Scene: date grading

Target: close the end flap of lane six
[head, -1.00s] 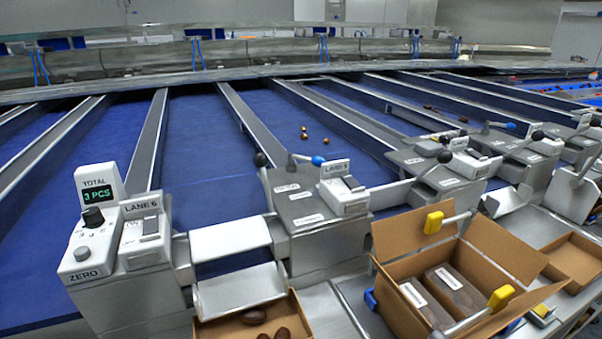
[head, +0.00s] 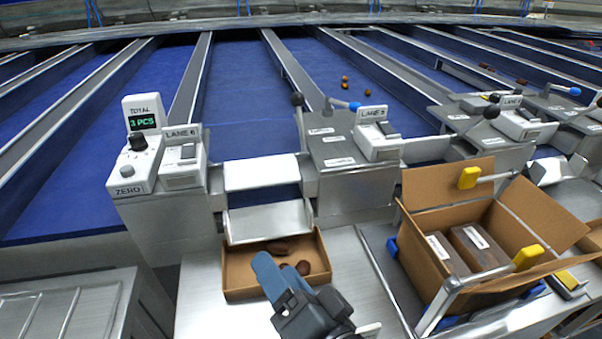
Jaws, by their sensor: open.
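The lane six box (head: 184,157) carries a "LANE 6" label and a switch. Right of it, a pale metal plate (head: 262,174) spans the lane's end. Below it, past a strip of blue belt, a metal chute plate (head: 268,222) slopes toward a cardboard tray. I cannot tell for sure which plate is the flap. A black-knobbed lever (head: 297,99) stands upright at the lane's right side. My gripper (head: 283,268) has blue fingers, apart and empty, over the front of the tray, below the chute. It partly hides the tray.
The cardboard tray (head: 226,272) holds a few brown dates. A counter (head: 141,122) reads 3 PCS. A blue-knobbed lever (head: 354,106) and the lane five box (head: 378,142) stand to the right. An open carton (head: 425,262) with yellow-ended clamps stands at the lower right.

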